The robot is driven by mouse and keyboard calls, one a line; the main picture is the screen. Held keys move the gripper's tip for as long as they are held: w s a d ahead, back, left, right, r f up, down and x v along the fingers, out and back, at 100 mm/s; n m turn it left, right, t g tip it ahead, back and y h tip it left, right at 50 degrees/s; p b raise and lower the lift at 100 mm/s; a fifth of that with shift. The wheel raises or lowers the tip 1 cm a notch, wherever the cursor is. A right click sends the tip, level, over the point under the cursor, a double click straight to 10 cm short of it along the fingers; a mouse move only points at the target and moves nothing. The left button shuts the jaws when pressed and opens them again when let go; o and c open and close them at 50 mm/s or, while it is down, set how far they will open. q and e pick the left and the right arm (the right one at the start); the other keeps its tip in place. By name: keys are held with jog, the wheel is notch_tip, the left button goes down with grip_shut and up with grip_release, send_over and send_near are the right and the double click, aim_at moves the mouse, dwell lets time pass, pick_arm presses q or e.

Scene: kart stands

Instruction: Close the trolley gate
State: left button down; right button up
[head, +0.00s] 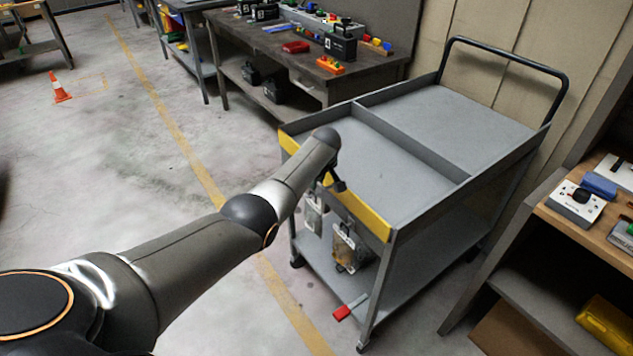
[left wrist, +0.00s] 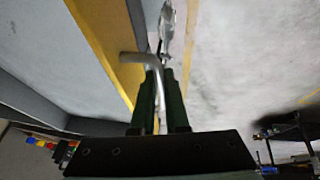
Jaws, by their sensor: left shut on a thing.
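The grey trolley (head: 480,178) stands right of centre with an upper tray and a lower shelf. Its yellow gate (head: 365,215) runs along the near end of the upper tray and looks upright. In the left wrist view the yellow gate (left wrist: 105,45) slants along the left. My left gripper (head: 335,183) is at the outer side of the gate, partly hidden by its own arm. In the wrist view the left gripper (left wrist: 162,85) is shut on a bent metal handle (left wrist: 140,58) beside the gate. My right gripper is not in view.
Clear pouches (head: 345,248) hang below the gate. A red-ended item (head: 342,312) sticks out over the lower shelf's edge. A workbench (head: 285,60) with parts stands behind, and a wooden-topped stand (head: 590,235) at the right. Open floor (head: 110,170) lies to the left.

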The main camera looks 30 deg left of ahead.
pick_arm(q)
jog(key=c, duration=1.2)
grip_release()
jog(key=shift+r, duration=0.1)
jog(key=shift+s+d+r+p, duration=0.1)
jog(key=shift+d+r+p, duration=0.1)
jog(key=shift+r+p, duration=0.3)
jog(key=p+v, duration=0.2)
jog(key=v, duration=0.9)
jog(key=shift+s+r, duration=0.1)
